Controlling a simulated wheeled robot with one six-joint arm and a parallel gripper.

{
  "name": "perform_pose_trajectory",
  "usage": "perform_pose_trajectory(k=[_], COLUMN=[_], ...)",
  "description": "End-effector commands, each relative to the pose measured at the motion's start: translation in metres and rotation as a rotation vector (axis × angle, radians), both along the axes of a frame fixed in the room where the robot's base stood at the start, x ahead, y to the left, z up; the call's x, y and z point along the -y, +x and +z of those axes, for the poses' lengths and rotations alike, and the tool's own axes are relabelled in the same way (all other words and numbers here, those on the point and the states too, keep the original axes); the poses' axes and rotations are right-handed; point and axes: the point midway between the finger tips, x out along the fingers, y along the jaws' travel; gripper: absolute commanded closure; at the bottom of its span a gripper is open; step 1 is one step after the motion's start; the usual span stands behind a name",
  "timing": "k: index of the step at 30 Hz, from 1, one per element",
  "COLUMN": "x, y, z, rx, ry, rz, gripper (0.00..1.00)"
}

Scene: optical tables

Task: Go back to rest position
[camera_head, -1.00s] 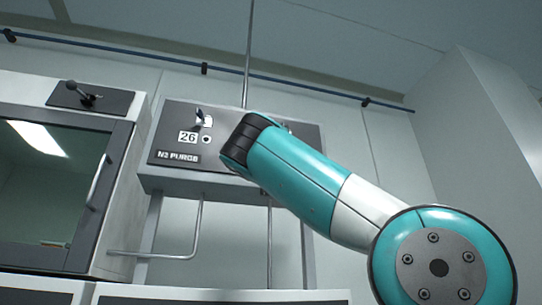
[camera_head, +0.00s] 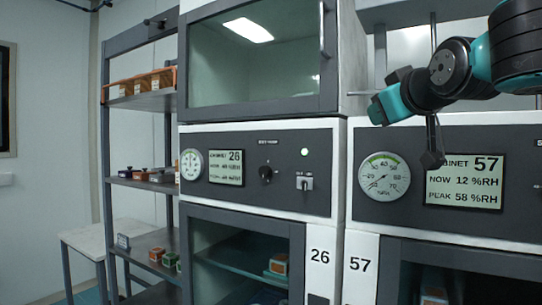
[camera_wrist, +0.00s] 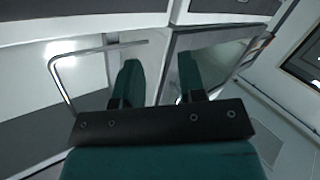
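In the wrist view, the two teal fingers of my gripper (camera_wrist: 159,78) stand apart with nothing between them. The gripper is open and empty. In the head view, my arm comes in from the upper right, bent, in front of the upper part of cabinet 57 (camera_head: 520,222). The fingers cannot be made out clearly there. A bent metal tube (camera_wrist: 95,50) shows beyond the fingers at the left in the wrist view; I cannot tell its distance.
Cabinet 26 (camera_head: 245,138) stands left of cabinet 57, with a glass-fronted chamber (camera_head: 255,65) above it. A shelf rack (camera_head: 150,102) with small boxes and a white table (camera_head: 88,238) stand farther left.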

Motion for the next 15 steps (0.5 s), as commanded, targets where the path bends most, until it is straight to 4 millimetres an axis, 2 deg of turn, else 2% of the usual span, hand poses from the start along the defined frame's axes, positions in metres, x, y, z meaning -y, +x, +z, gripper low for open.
perform_pose_trajectory(k=[1,3,5,6,8,9,12,15], x=[-0.011,-0.028,-0.040,-0.047,-0.056,-0.061,-0.069,-0.072], y=[-0.008,-0.025,-0.046,-0.062,-0.091,-0.112,-0.166,-0.216], z=[-0.038,-0.089,-0.132,-0.159,-0.197,-0.221,-0.271,-0.304], rx=[-0.111,-0.271,-0.412,-0.507,-0.649,-0.743,-0.965,-1.146], ry=[0.010,0.028,0.041,0.050,0.061,0.068,0.078,0.081], rz=[0.049,0.117,0.169,0.200,0.245,0.270,0.325,0.366], gripper=[0.63,0.63,0.63,0.63,0.63,0.63,0.63,0.63])
